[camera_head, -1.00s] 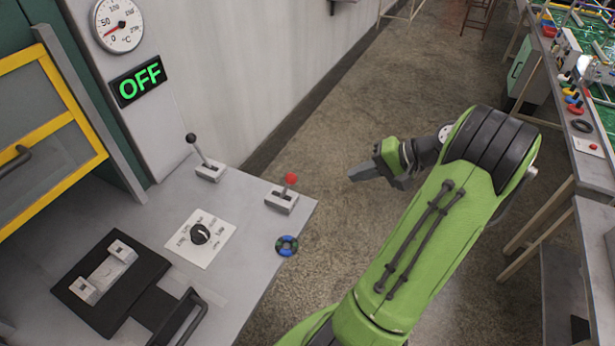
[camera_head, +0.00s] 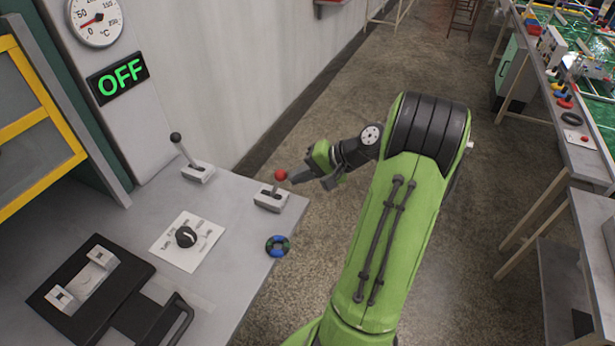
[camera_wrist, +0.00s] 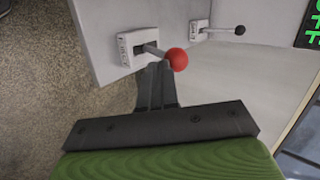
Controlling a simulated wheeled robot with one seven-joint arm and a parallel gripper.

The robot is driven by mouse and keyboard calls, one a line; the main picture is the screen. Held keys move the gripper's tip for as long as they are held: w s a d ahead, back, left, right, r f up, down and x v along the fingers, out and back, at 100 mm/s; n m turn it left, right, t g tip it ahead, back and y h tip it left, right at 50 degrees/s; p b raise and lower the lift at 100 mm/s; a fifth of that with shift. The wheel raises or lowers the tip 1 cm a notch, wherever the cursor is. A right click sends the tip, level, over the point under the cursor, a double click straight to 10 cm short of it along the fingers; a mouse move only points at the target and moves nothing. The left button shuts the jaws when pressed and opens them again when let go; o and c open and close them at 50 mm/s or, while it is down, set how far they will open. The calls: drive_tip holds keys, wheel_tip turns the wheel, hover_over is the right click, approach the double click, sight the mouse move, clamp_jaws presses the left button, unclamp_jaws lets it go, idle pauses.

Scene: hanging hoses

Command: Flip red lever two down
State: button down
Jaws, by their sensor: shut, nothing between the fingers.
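The red-knobbed lever (camera_head: 279,177) stands on a small white base at the right edge of the grey counter, its stick standing up from the base. In the wrist view its red ball (camera_wrist: 177,59) is at the tip of my gripper (camera_wrist: 156,72). My gripper (camera_head: 296,178) is shut and empty, its tips close beside the red ball on the right. I cannot tell whether they touch it. A second lever with a black knob (camera_head: 176,138) stands further left; it also shows in the wrist view (camera_wrist: 239,30).
A green OFF sign (camera_head: 118,78) and a gauge (camera_head: 95,20) are on the wall. Open floor lies right of the counter.

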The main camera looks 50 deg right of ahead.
drive_tip(key=shift+r, duration=0.1)
drive_tip(key=w+r+g+p, duration=0.1)
drive_tip(key=p, duration=0.2)
drive_tip(key=w+a+r+g+h+p, duration=0.1)
drive_tip(key=w+g+p, duration=0.1)
drive_tip(key=p, duration=0.2)
drive_tip(key=w+a+r+g+h+p, duration=0.1)
drive_tip(key=w+g+p, duration=0.1)
drive_tip(key=p, duration=0.2)
drive_tip(key=shift+w+r, duration=0.1)
drive_tip(key=shift+w, duration=0.1)
drive_tip(key=shift+w+a+f+m+g+h+p, duration=0.15)
drive_tip(key=shift+w+g+p, duration=0.1)
drive_tip(key=shift+w+p, duration=0.3)
drive_tip(key=shift+w+a+f+m+g+h+p, duration=0.1)
drive_tip(key=shift+w+a+g+p, duration=0.15)
drive_tip(key=shift+w+p, duration=0.25)
drive_tip(key=shift+w+a+f+m+g+h+p, duration=0.1)
drive_tip(key=shift+w+g+p, duration=0.2)
drive_tip(key=shift+w+p, duration=0.2)
drive_tip(key=shift+r, duration=0.15)
drive_tip(key=s+d+p+v, duration=0.1)
drive_tip(key=p+v, duration=0.1)
drive_tip(key=v, duration=1)
drive_tip(key=shift+s+p, duration=0.35)
drive_tip(key=shift+p, duration=0.05)
